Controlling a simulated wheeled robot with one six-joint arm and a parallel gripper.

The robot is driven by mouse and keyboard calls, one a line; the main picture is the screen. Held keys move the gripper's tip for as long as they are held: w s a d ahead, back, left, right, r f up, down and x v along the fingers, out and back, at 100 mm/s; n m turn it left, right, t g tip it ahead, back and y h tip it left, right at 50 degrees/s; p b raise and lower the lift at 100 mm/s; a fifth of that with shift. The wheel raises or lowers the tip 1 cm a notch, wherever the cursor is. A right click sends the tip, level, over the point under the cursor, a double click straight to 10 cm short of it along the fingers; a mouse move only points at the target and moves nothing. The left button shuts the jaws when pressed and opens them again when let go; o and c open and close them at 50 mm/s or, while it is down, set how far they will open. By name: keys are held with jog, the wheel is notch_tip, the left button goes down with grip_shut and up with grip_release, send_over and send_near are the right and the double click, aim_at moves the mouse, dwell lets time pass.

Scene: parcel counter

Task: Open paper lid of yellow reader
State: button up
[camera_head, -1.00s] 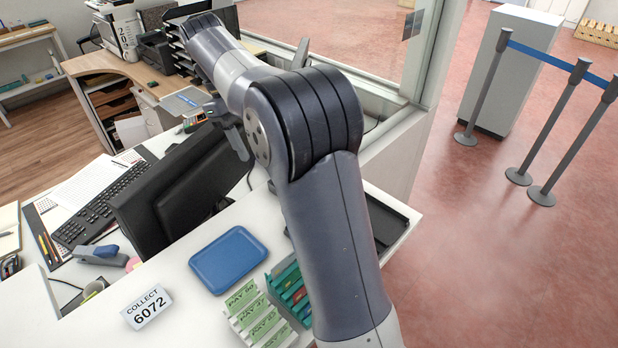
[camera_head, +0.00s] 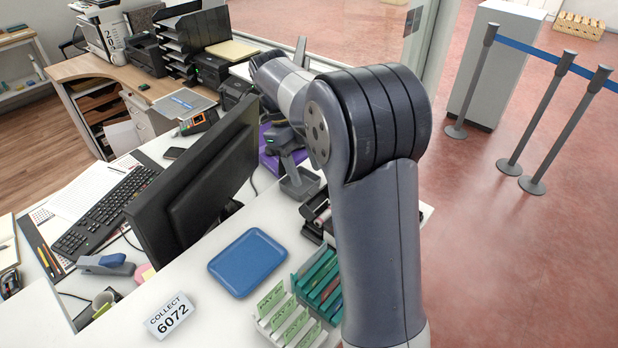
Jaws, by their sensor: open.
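A small dark card reader (camera_head: 198,122) with an orange-yellow edge stands on the desk behind the monitor. It is too small to make out its paper lid. My gripper (camera_head: 291,172) points down to the right of the monitor, over a purple item (camera_head: 273,150) and close to a small grey tray (camera_head: 300,184). Its jaws are open, with nothing visibly held. My gripper is well to the right of the reader and apart from it. My arm hides part of the counter behind it.
The black monitor (camera_head: 195,185) stands between the keyboard (camera_head: 105,208) and my gripper. A blue tray (camera_head: 248,263), a collect sign (camera_head: 168,316) and green card racks (camera_head: 318,283) are on the counter. Glass panels rise behind my arm.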

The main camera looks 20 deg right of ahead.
aim_at(312, 189)
jog(key=shift+x, duration=1.7)
jog(key=shift+c, duration=0.3)
jog(key=shift+r, duration=0.1)
jog(key=c, duration=0.9)
